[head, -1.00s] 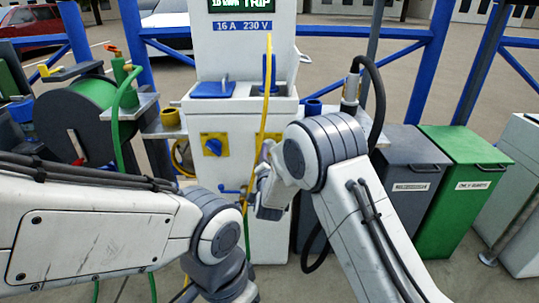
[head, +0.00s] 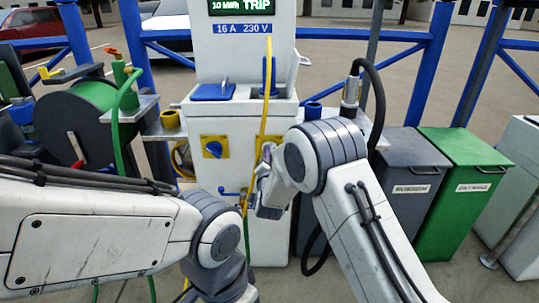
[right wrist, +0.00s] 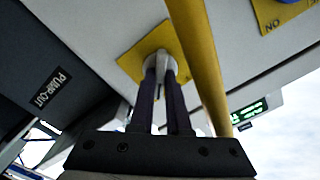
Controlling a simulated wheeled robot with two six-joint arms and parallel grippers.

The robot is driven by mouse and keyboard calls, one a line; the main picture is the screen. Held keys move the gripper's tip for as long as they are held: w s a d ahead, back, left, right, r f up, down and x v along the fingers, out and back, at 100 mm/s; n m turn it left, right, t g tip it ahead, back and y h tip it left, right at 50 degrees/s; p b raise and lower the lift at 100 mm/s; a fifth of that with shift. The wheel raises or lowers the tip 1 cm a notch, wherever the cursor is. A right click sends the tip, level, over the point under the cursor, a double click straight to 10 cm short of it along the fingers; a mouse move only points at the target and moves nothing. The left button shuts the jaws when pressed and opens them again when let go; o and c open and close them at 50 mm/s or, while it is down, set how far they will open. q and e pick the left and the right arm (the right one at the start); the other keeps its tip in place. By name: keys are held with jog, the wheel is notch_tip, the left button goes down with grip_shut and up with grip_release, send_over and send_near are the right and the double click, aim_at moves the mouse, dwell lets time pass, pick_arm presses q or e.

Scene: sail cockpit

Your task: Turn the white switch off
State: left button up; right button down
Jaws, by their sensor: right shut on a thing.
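The white switch (right wrist: 157,62) sits on a yellow plate (right wrist: 130,62) on the pedestal's face in the right wrist view. My right gripper (right wrist: 161,74) is shut on it, with its two dark fingers on either side of the knob. In the head view my right gripper (head: 265,160) is at the front of the white pedestal (head: 215,175), and the arm and gripper hide the switch. The switch's exact angle is hard to tell. My left arm crosses the lower left of the head view, and its gripper is out of view.
A yellow hose (head: 264,110) hangs down the pedestal's front and passes close beside my right fingers. A blue rotary switch (head: 213,147) is to the left. A hose reel (head: 85,125) stands further left. Grey (head: 408,190) and green (head: 465,190) bins stand right.

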jog(key=shift+n+p, duration=3.15)
jog(key=shift+n, duration=5.45)
jog(key=shift+f, duration=0.1)
jog(key=c, duration=0.9)
grip_release()
jog(key=shift+s, duration=0.1)
